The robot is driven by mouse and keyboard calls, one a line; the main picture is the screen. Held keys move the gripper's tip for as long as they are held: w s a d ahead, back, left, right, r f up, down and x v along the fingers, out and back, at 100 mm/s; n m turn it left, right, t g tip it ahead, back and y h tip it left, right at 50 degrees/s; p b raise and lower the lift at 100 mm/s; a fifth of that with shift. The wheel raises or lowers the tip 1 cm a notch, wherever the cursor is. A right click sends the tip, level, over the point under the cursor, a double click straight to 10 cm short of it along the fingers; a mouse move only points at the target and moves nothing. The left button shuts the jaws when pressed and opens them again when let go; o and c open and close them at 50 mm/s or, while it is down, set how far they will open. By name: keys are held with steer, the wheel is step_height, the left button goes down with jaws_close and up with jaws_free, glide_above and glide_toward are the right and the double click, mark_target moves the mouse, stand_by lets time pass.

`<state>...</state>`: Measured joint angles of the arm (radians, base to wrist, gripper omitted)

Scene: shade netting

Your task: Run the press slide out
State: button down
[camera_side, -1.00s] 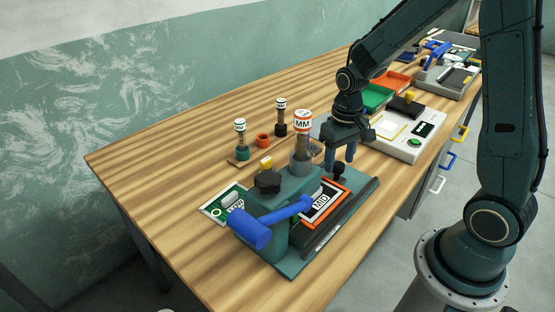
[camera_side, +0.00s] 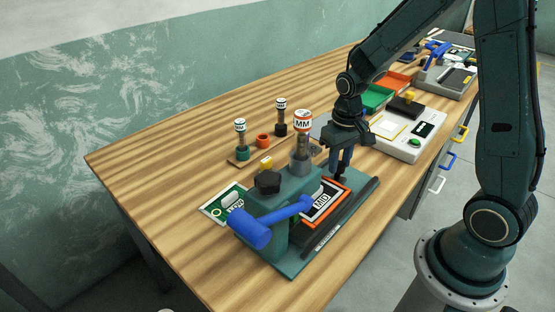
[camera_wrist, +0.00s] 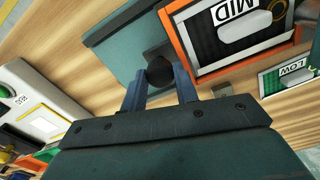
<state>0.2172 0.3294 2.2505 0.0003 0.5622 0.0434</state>
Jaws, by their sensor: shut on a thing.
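The teal press (camera_side: 285,215) stands on the bench with a blue-handled lever (camera_side: 262,228) across its front. Its slide carries an orange-framed plate marked MID (camera_side: 324,202), which also shows in the wrist view (camera_wrist: 235,30). A round black knob (camera_wrist: 160,70) sits by the plate's edge in the wrist view. My gripper (camera_side: 341,168) is down at the slide's far end, its blue fingers (camera_wrist: 160,84) shut on the knob, one on each side. In the side view the fingers mostly hide the knob. The stamp marked MM (camera_side: 303,122) stands upright on the press.
A green card marked LOW (camera_side: 226,203) lies left of the press. A white device with a green button (camera_side: 412,138) and green and orange trays (camera_side: 376,97) lie to the far right.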

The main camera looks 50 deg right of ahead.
steer(key=d, duration=1.2)
steer(key=shift+d, duration=0.15)
steer(key=c, duration=1.1)
jaws_free()
steer(key=shift+o, duration=0.2)
step_height(320, 180, up, 14)
